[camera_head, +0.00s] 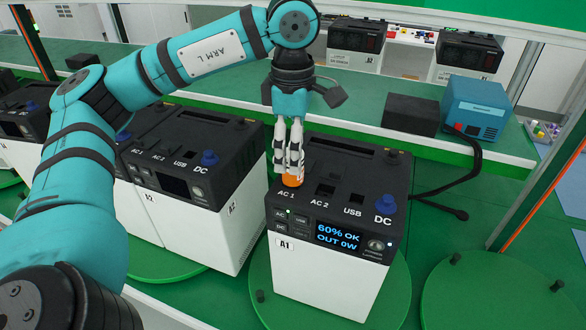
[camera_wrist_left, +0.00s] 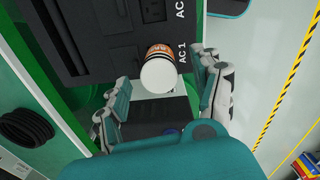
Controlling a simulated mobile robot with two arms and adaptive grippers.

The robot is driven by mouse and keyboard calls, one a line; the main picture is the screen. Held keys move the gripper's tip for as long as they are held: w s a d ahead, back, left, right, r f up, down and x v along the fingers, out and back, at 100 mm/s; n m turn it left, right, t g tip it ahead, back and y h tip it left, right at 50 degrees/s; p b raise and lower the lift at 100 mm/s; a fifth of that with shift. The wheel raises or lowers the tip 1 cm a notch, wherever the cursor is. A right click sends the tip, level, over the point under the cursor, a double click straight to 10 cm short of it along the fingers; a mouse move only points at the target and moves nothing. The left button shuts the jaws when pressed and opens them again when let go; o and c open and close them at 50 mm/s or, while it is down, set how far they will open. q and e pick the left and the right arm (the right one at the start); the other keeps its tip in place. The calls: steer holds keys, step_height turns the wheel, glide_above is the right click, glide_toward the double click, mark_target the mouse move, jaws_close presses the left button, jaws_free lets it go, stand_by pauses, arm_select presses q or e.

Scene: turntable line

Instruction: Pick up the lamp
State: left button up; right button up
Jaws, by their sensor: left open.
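The lamp (camera_wrist_left: 160,76) is a small round piece with a white top and an orange band, standing at the AC 1 outlet on top of power station A1 (camera_head: 325,275). In the head view only its orange lower part (camera_head: 293,181) shows clearly; the rest is hidden by the fingers. My left gripper (camera_head: 289,160) points down over the lamp. In the left wrist view its open fingers (camera_wrist_left: 165,100) are on either side of the lamp, with a gap visible between lamp and fingers. My right gripper is not in view.
Station A1 stands on a green turntable (camera_head: 260,300), its screen reading "60% OK OUT 0W". Other stations (camera_head: 190,165) stand close at left. A blue box (camera_head: 475,108) with a black cable (camera_head: 475,165) sits on the shelf behind. An empty turntable (camera_head: 500,295) is at right.

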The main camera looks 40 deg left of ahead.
arm_select(q)
step_height(320, 180, down, 3)
steer(key=shift+a+r+p, duration=0.1)
steer(key=shift+a+p, duration=0.05)
steer(key=shift+p, duration=0.15)
steer(key=shift+c, duration=0.6)
steer(key=c, duration=0.4)
jaws_close()
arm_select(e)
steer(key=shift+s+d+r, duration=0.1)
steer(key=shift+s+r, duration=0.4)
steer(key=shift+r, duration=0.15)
arm_select(q)
steer(key=shift+w+r+b, duration=0.1)
steer(key=shift+r+b, duration=0.4)
steer(key=shift+b, duration=0.05)
step_height(320, 180, up, 2)
steer(key=shift+r+b, duration=0.15)
steer(key=shift+b, duration=0.65)
steer(key=s+d+r+b, duration=0.1)
steer(key=s+d+b, duration=0.1)
steer(key=s, duration=0.5)
steer(key=s+d+b, duration=0.3)
steer(key=s+d, duration=0.1)
steer(key=s, duration=0.4)
steer(key=shift+r, duration=0.35)
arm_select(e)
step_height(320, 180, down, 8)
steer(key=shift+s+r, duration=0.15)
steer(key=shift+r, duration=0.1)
